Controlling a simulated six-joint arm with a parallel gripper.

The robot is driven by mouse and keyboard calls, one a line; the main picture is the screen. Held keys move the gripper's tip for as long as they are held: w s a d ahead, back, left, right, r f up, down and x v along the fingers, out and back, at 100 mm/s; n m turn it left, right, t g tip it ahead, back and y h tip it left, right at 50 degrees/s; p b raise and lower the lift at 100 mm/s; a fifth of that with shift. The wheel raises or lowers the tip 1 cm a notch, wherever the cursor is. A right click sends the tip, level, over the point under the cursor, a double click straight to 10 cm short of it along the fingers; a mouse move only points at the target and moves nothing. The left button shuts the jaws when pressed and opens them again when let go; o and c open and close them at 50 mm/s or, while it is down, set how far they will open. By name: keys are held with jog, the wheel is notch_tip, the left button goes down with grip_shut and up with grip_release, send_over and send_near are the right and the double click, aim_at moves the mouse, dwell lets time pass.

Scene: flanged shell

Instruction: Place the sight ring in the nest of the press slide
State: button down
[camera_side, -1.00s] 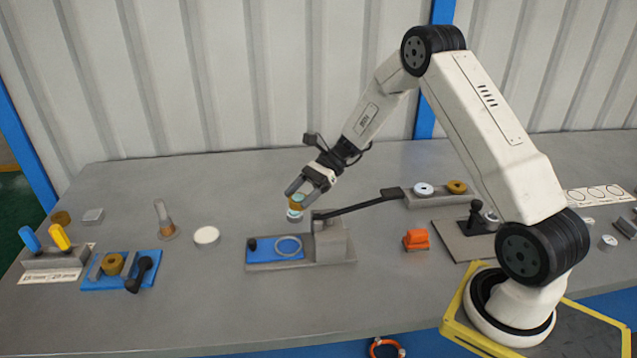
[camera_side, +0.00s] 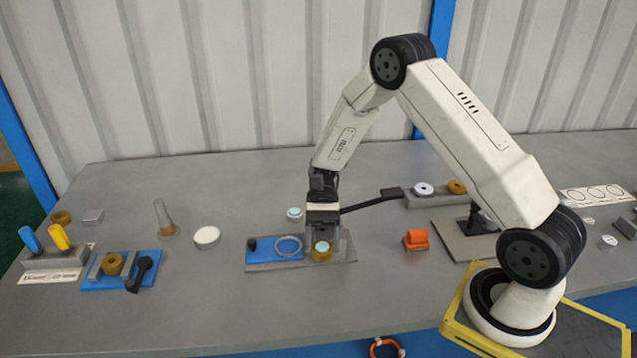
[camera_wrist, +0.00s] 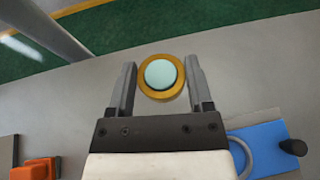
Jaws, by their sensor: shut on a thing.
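My gripper (camera_side: 322,236) points down in front of the press block and is shut on the sight ring (camera_side: 322,251), a brass-coloured ring with a pale glass disc. In the wrist view the ring (camera_wrist: 143,88) sits between the two fingers of my gripper (camera_wrist: 160,80). The press slide (camera_side: 263,254) is a blue plate with a black knob at its left end. Its nest, a pale grey circle (camera_side: 288,254), lies left of the held ring. The slide also shows in the wrist view (camera_wrist: 262,138) at lower right. The ring's height above the press base cannot be told.
A black lever (camera_side: 370,204) reaches right from the press. A small pale-topped piece (camera_side: 295,213) stands behind the slide. An orange block (camera_side: 416,239) stands to the right, a white disc (camera_side: 206,236) to the left. A blue fixture (camera_side: 97,284) is further left.

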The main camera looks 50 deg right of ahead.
jog(key=s+d+r+n+g+h, duration=0.15)
jog(key=s+n+h, duration=0.25)
jog(key=n+h, duration=0.6)
jog(key=s+d+n+h, duration=0.2)
jog(key=s+n+h, duration=0.2)
jog(key=n+h, duration=0.6)
jog(key=w+a+r+n+t+h, duration=0.2)
jog(key=w+n+t, duration=0.3)
jog(key=n+t, duration=0.6)
jog(key=shift+w+r+t+h, duration=0.4)
jog(key=shift+r+t+h, duration=0.5)
jog(key=shift+t, duration=0.05)
send_over(288, 250)
jog(key=f, duration=0.8)
jog(key=shift+s+f, duration=0.3)
jog(key=shift+s, duration=0.1)
jog(key=shift+w+f, duration=0.35)
jog(key=shift+f, duration=0.05)
